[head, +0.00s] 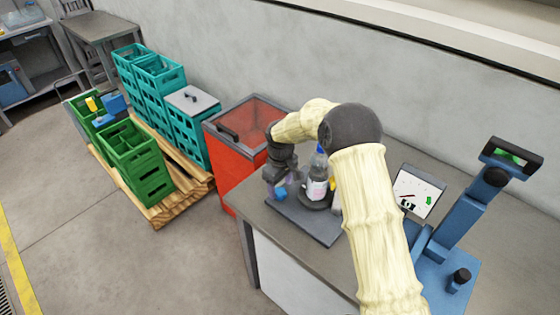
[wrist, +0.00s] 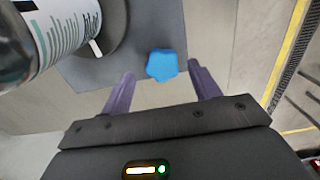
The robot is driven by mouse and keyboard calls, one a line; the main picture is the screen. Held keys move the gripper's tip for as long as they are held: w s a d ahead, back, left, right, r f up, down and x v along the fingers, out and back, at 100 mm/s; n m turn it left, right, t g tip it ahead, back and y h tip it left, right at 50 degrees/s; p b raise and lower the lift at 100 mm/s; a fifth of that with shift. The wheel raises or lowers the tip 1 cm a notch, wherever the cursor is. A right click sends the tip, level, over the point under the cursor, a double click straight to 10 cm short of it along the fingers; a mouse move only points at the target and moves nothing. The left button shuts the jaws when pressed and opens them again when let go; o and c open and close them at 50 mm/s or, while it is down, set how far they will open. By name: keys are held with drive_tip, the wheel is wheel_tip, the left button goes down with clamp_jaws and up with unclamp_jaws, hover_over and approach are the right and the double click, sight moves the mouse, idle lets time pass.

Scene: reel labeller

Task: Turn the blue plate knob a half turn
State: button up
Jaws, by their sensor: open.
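The blue plate knob (head: 281,193) sits on the grey plate (head: 314,230) near its left end, on the table. In the wrist view the knob (wrist: 162,64) is a faceted blue shape, a little beyond and between my fingertips. My gripper (wrist: 163,80) is open, with one purple finger to each side of the knob. I see no contact between fingers and knob. In the head view my gripper (head: 273,183) is small and partly hidden by its own wrist. A labelled bottle (head: 317,180) stands on the plate's round base, right beside the knob.
A blue lever device (head: 455,225) and a white gauge card (head: 418,192) stand on the table (head: 268,217) at right. A red bin (head: 231,168) is left of the table. Green crates (head: 140,165) and teal crates (head: 160,88) stand on a wooden pallet (head: 168,209).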

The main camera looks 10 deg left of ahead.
sight(280, 191)
wheel_tip(280, 191, up, 16)
drive_tip(key=b, duration=0.1)
drive_tip(key=shift+s+b, duration=0.15)
drive_tip(key=shift+b, duration=0.15)
drive_tip(key=shift+f, duration=0.1)
